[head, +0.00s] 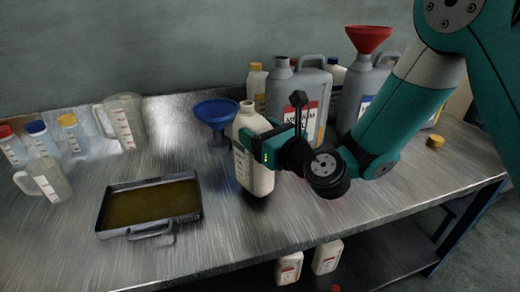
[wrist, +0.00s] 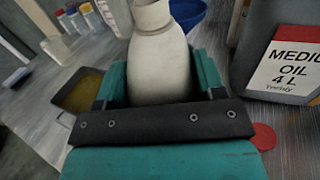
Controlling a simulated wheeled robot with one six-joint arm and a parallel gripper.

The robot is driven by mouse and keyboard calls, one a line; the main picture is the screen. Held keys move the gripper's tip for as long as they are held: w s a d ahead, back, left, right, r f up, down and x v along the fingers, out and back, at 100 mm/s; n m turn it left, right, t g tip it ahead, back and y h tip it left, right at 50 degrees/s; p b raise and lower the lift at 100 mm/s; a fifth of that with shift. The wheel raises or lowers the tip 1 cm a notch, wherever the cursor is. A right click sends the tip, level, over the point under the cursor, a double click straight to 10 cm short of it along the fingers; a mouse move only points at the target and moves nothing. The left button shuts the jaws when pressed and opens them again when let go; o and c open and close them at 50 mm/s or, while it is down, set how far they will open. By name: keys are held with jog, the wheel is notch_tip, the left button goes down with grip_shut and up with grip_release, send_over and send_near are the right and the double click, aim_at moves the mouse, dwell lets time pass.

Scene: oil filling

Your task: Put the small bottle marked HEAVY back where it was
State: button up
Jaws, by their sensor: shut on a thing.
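My gripper (head: 268,148) is shut on a cream-white small bottle (head: 250,165), with one jaw on each side of its body. The bottle is upright or nearly so, and its neck shows no cap. Its label faces partly away and I cannot read it, so HEAVY is not confirmed. The bottle's bottom is close to the bench; I cannot tell whether it touches. In the wrist view the bottle (wrist: 160,62) fills the space between the jaws (wrist: 160,85).
A blue funnel (head: 215,113) stands just left of the bottle. Grey jugs (head: 283,90) stand behind, one with a red funnel (head: 368,40). An oil tray (head: 108,222) is at left front. A red cap (wrist: 264,137) lies beside my gripper. White bottles (head: 327,256) stand below the bench.

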jog(key=shift+f+b, duration=0.55)
jog(key=shift+f, duration=0.7)
jog(key=o, duration=1.3)
jog(key=shift+r, duration=0.1)
jog(key=shift+r, duration=0.1)
jog(key=shift+b+v, duration=6)
jog(key=shift+b, duration=1.6)
